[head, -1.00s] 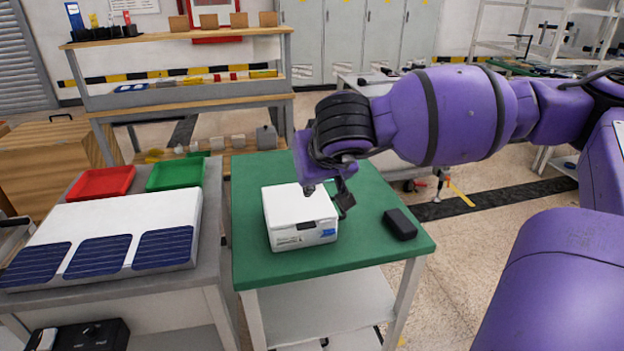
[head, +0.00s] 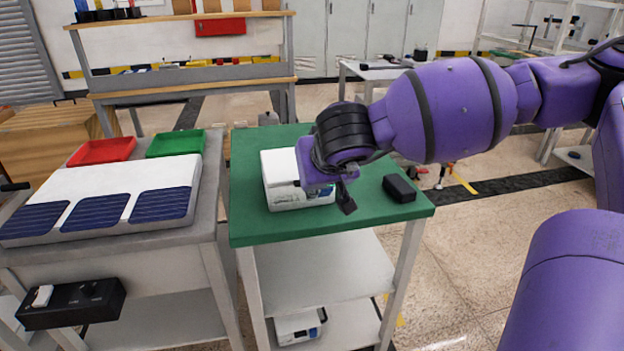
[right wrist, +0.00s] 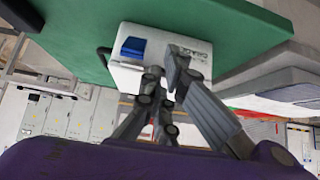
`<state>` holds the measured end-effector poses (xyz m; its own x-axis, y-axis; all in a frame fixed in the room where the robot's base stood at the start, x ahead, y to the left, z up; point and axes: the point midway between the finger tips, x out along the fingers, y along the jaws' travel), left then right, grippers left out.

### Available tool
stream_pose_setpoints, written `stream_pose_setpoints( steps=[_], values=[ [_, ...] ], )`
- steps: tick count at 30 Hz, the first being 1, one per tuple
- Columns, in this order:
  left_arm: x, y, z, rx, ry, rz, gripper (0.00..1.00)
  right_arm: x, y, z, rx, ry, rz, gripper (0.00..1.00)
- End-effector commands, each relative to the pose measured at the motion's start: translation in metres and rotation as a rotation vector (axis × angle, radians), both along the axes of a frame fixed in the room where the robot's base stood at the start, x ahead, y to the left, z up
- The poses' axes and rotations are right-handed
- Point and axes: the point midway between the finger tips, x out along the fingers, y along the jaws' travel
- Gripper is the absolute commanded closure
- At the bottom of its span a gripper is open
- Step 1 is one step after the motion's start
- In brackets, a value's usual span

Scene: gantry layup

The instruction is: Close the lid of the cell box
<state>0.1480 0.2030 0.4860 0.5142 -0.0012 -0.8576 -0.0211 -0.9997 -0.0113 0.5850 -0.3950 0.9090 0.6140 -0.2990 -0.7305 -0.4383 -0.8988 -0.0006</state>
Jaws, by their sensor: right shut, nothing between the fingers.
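The white cell box (head: 279,166) stands on the green table top (head: 260,226) in the head view. Its white top looks flat, with no raised lid visible; I cannot tell whether the seam is fully closed. My right gripper (head: 330,197) is shut and empty, low at the box's right front and hiding part of that side. In the right wrist view the box (right wrist: 150,75) shows a blue patch and dark printing on its face, and my right gripper (right wrist: 167,73) is just in front of it. I cannot tell whether they touch. My left gripper is not in view.
A small black object (head: 399,188) lies right of my right gripper on the green table. A grey bench on the left holds a white panel with blue cells (head: 95,212), a red tray (head: 103,150) and a green tray (head: 176,143). The green table's front strip is clear.

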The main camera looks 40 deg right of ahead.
Motion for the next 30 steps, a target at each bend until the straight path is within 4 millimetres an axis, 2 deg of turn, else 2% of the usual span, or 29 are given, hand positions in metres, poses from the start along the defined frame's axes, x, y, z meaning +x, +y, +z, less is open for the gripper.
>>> stream_pose_setpoints(
  steps=[14, 17, 21, 24, 30],
  values=[
    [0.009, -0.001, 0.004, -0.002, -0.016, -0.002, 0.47, 0.000, 0.000, 0.005, 0.000, -0.001, 0.000, 1.00],
    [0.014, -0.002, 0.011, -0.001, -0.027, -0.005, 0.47, 0.001, 0.000, 0.019, -0.003, -0.004, -0.002, 1.00],
    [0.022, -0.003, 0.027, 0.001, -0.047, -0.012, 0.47, 0.002, 0.000, 0.051, -0.003, -0.007, -0.005, 1.00],
    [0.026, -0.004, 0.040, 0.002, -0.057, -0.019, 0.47, -0.024, 0.014, 0.036, 0.004, 0.002, -0.002, 1.00],
    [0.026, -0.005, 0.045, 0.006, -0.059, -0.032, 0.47, -0.059, 0.031, 0.018, 0.001, 0.003, -0.002, 1.00]
  ],
)
